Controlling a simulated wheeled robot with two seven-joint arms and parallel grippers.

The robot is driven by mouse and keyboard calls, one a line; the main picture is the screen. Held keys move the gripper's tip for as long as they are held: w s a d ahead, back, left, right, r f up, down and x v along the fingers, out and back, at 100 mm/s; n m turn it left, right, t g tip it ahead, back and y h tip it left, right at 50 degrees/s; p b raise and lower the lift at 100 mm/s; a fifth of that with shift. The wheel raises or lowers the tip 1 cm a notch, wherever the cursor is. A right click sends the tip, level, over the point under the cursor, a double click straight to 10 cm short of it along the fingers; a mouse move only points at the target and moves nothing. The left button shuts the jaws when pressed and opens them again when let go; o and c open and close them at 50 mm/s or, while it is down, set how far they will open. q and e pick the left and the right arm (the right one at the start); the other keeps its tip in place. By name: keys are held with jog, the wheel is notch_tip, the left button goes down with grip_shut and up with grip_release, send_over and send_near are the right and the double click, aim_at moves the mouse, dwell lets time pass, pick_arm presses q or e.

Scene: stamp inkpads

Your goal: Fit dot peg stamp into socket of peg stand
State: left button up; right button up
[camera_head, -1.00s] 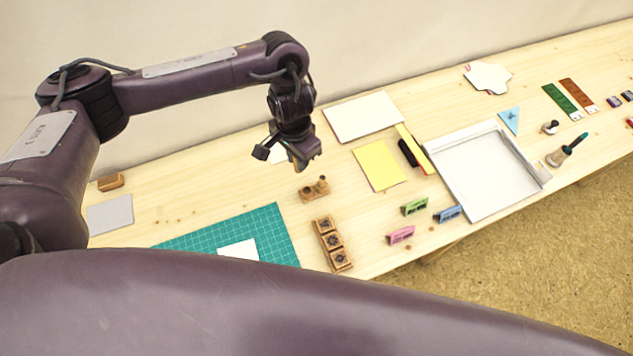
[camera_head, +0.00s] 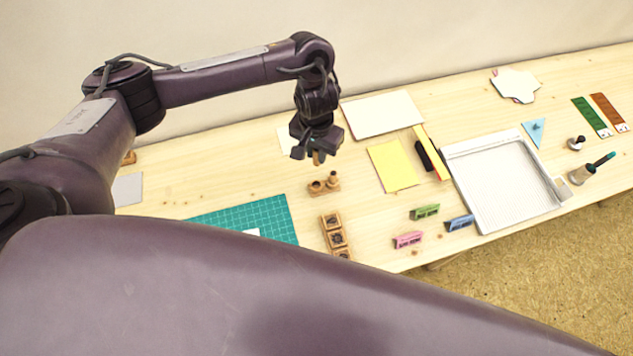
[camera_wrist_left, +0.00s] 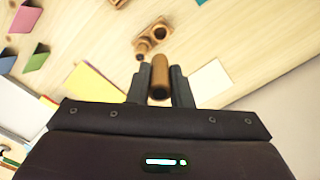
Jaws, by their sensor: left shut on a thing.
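My left gripper (camera_head: 316,156) is shut on a brown wooden peg stamp. In the left wrist view the peg stamp (camera_wrist_left: 160,76) stands between the two fingertips (camera_wrist_left: 160,90). Its dot face cannot be made out. The wooden peg stand (camera_head: 323,188) is on the table just below the gripper in the head picture. The stand (camera_wrist_left: 153,40) also shows ahead of the held peg in the left wrist view, apart from it. One socket looks open, and another peg stands at the stand's other end. My right gripper is not in view.
A wooden tray of stamps (camera_head: 336,238) and a green cutting mat (camera_head: 276,215) lie nearer the table's front. Yellow paper (camera_head: 392,165), a black item (camera_head: 423,155) and a large white tray (camera_head: 500,185) lie to the right. Bare wood surrounds the stand.

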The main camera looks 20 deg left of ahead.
pick_arm(q)
notch_tip(320, 180, down, 13)
jog(key=b, duration=0.2)
jog(key=shift+f+b, duration=0.1)
jog(key=shift+b, duration=0.3)
jog(key=shift+f, duration=0.5)
jog(key=o, duration=0.9)
jog(key=shift+c, duration=0.2)
